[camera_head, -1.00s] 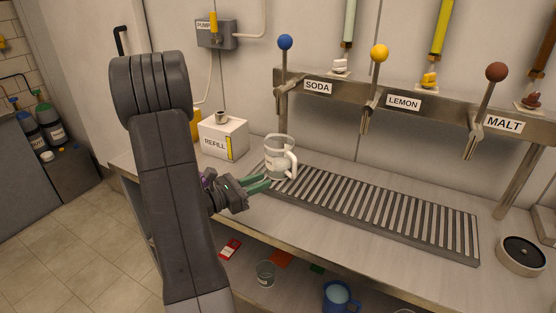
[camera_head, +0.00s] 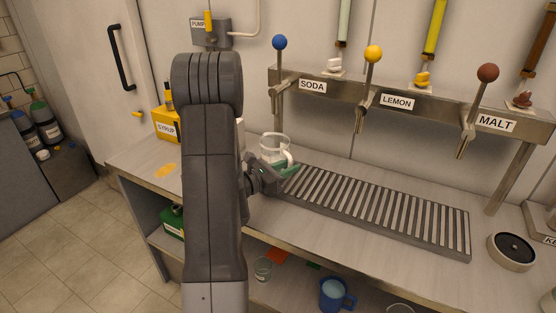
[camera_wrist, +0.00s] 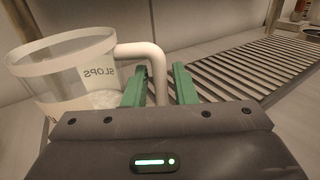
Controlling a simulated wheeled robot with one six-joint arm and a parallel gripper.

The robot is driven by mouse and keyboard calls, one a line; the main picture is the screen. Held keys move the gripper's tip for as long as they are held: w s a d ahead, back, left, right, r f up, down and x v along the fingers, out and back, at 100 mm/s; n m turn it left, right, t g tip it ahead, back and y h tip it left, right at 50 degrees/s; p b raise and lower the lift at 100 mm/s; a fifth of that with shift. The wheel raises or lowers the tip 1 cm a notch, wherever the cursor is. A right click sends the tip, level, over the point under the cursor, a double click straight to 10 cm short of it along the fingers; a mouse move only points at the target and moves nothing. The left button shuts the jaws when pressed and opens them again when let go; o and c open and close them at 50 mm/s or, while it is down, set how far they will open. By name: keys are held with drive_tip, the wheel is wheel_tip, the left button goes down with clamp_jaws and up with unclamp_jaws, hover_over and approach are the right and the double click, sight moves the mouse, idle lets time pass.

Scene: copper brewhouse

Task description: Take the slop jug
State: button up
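The slop jug is a clear jug with a pale rim and handle. It stands at the left end of the drip grate in the head view (camera_head: 274,147). In the wrist view the jug (camera_wrist: 75,72) fills the left side, with "SLOPS" on its wall and some pale contents low inside. My gripper (camera_head: 283,172) is low at the jug's handle side. In the wrist view my gripper's green fingers (camera_wrist: 159,82) are apart, with the handle between them and a small gap showing on each side. My arm and fingers hide the jug's lower part in the head view.
The slatted grate (camera_head: 375,208) runs right under the SODA, LEMON and MALT taps. A yellow SYRUP box (camera_head: 167,125) stands left, behind my arm. A round black-topped disc (camera_head: 512,250) lies at the right. A blue mug (camera_head: 336,294) and a glass (camera_head: 262,268) sit below the counter.

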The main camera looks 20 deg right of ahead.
drive_tip(key=shift+d, duration=0.45)
clamp_jaws()
drive_tip(key=shift+w, duration=0.1)
wheel_tip(320, 180, up, 10)
idle(0.4)
idle(0.5)
